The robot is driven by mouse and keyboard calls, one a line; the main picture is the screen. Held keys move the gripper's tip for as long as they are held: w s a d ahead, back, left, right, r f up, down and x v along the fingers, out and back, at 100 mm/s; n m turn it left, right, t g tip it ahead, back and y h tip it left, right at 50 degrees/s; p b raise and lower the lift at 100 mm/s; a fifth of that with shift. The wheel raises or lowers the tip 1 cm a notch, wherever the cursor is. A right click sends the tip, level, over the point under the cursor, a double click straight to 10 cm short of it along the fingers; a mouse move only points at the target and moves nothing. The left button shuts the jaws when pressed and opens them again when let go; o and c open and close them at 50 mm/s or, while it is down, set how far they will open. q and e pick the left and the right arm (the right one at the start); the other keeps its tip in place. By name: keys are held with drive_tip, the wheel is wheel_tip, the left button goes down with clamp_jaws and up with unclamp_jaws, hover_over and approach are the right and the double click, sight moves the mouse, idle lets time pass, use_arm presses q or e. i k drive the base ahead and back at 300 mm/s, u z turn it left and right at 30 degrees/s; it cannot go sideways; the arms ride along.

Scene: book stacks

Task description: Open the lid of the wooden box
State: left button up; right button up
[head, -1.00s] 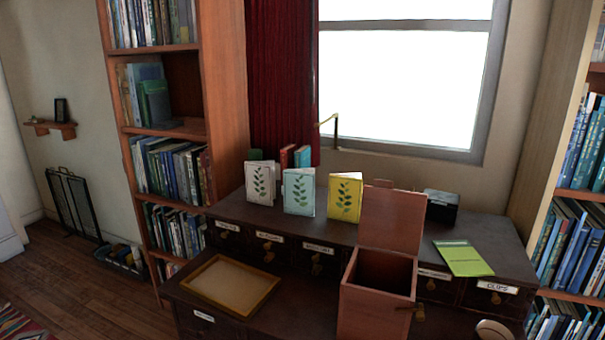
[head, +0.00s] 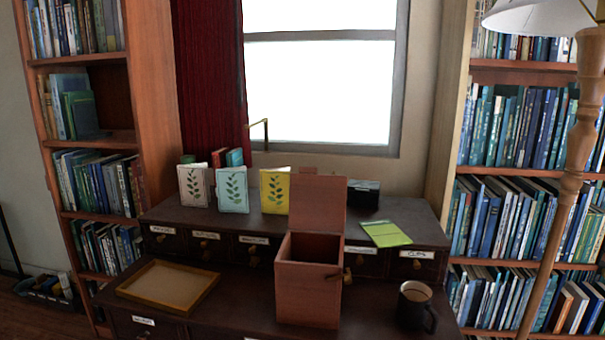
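The wooden box (head: 308,294) stands on the lower front surface of the dark desk, right of its middle. Its lid (head: 318,205) is raised and stands upright at the back, so the box's dark inside shows from above. Neither of my grippers shows in the head view.
The desk (head: 240,298) also holds a shallow wooden tray (head: 135,290) at left and a dark mug (head: 416,307) at right. A floor lamp (head: 571,150) stands at right.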

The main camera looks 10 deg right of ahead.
sight(318, 202)
drive_tip(key=z, duration=1.2)
drive_tip(key=i, duration=0.45)
drive_tip(key=u, duration=1.65)
